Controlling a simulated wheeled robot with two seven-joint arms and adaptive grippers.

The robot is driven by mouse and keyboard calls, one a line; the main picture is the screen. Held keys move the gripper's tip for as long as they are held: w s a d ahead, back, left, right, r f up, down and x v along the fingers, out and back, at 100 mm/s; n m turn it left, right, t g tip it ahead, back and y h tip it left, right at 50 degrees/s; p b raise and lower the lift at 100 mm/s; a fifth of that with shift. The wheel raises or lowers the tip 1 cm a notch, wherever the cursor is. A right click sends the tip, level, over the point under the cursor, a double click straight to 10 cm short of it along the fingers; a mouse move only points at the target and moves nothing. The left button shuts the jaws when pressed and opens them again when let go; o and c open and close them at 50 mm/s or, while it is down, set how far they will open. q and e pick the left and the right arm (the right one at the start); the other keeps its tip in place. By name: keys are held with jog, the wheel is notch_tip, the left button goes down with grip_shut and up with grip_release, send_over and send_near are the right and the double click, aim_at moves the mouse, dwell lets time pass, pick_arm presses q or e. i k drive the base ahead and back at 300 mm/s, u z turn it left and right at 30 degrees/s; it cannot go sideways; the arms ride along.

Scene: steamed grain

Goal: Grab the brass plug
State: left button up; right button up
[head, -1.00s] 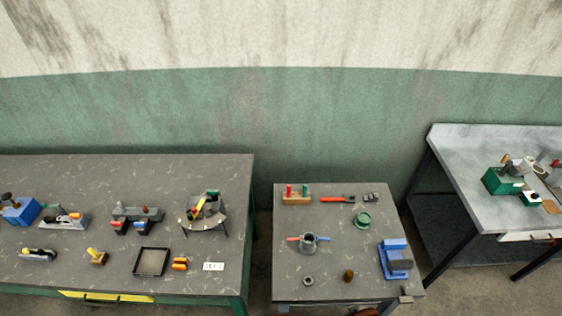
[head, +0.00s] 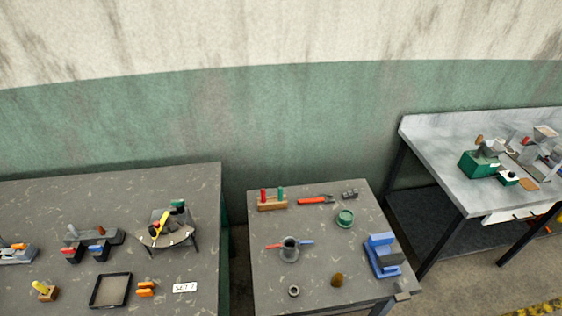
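A small brass-coloured piece (head: 337,280), which looks like the brass plug, stands near the front edge of the small middle table (head: 318,232). A small grey ring (head: 293,291) lies to its left. Neither of my grippers shows in the head view.
A blue fixture (head: 382,255) stands at the table's right side, with a green ring-shaped part (head: 345,217) behind it. A wooden block with red and green pegs (head: 272,200) and a red tool (head: 315,199) lie at the back. Workbenches stand left (head: 40,200) and right (head: 425,140), with gaps between.

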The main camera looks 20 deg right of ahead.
aim_at(337, 281)
jog(key=z, duration=1.4)
jog(key=k, duration=0.5)
jog(key=z, duration=0.95)
jog(key=i, duration=0.8)
jog(key=u, duration=2.4)
